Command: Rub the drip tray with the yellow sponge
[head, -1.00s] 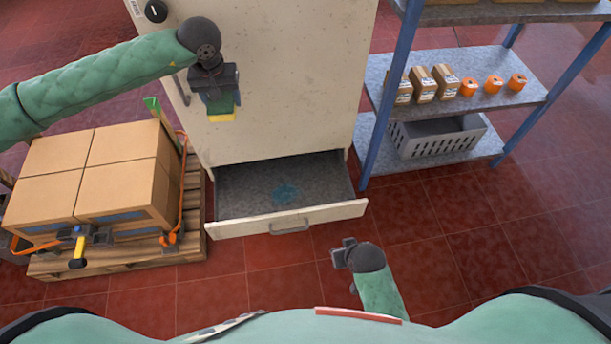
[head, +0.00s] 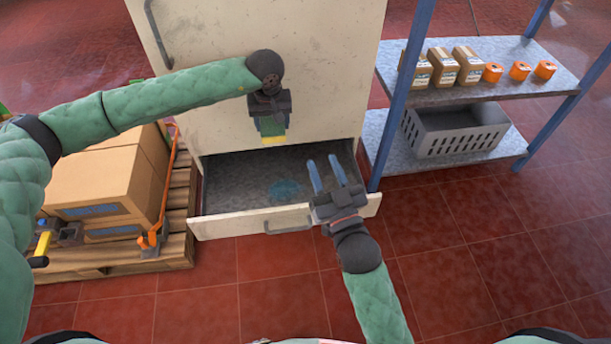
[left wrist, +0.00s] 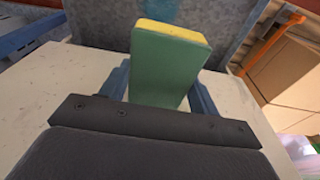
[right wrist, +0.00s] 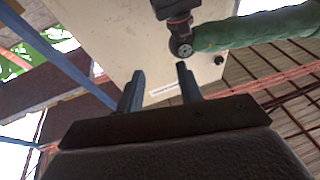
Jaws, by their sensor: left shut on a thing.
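The drip tray (head: 235,196) is a pulled-out grey drawer with a cream front at the foot of a cream cabinet. A blue stain (head: 286,190) lies on its floor. My left gripper (head: 270,128) is shut on the sponge (head: 272,139), which has a green side and a yellow face, and holds it above the tray's back part, apart from its floor. The sponge (left wrist: 170,60) also fills the middle of the left wrist view, between the fingers. My right gripper (head: 325,175) is open and empty, its fingers over the tray's right front part.
The cream cabinet (head: 300,70) stands behind the tray. A pallet with cardboard boxes (head: 105,175) is at left. A blue-posted shelf (head: 450,95) with small boxes, orange items and a grey basket (head: 455,135) is at right. The red floor in front is clear.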

